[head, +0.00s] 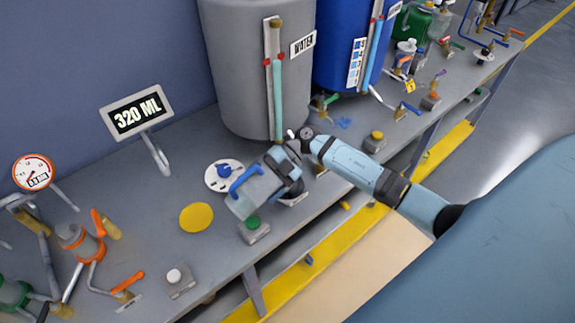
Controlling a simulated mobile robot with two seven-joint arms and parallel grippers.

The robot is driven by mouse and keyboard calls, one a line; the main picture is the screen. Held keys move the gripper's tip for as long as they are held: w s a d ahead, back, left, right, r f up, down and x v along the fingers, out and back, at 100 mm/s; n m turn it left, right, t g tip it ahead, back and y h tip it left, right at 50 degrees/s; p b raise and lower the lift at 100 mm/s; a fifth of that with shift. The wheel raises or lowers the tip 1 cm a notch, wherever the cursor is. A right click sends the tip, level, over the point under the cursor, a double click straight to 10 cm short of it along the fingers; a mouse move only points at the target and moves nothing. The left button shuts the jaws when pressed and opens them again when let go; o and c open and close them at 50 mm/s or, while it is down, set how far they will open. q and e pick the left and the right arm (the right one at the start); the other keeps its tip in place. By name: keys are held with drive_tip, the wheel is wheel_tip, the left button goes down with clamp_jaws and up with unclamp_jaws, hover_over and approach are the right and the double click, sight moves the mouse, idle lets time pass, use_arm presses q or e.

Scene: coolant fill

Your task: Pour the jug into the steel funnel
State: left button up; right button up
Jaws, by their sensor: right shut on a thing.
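My right gripper (290,166) reaches in from the right and is shut on the jug. The jug (259,188) is a translucent grey vessel with a blue handle on its upper left side. It looks tilted, with one end toward the lower left, above the bench near its front edge. My gripper and wrist hide part of it. I cannot make out the steel funnel for certain; a pale rim shows just below the jug and gripper, mostly covered. Whether liquid is in the jug is not clear. My left gripper is out of view.
The grey bench (190,150) carries a grey WATER tank (237,70), a blue tank (337,50), a "320 ML" display (137,110), a yellow disc (196,217) and a round dial with a blue knob (224,176). A green button box (254,230) stands close below the jug. Valves crowd both ends.

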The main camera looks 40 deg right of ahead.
drive_tip(key=shift+d+r+y+b, duration=0.1)
drive_tip(key=shift+y+b, duration=0.2)
drive_tip(key=shift+w+d+r+y+b, duration=0.1)
drive_tip(key=shift+d+r+y+b, duration=0.1)
drive_tip(key=shift+d+y+b, duration=0.25)
drive_tip(key=shift+d+r+y+b, duration=0.15)
drive_tip(key=shift+d+y, duration=0.2)
drive_tip(key=shift+d, duration=0.3)
idle(0.8)
drive_tip(key=shift+d+r+y, duration=0.2)
drive_tip(key=shift+r+y, duration=0.25)
drive_tip(key=shift+r, duration=0.1)
drive_tip(key=shift+d+r+y, duration=0.15)
drive_tip(key=shift+r+y, duration=0.3)
drive_tip(key=shift+r, duration=0.05)
drive_tip(key=shift+d+r, duration=0.1)
drive_tip(key=shift+d, duration=0.05)
idle(0.4)
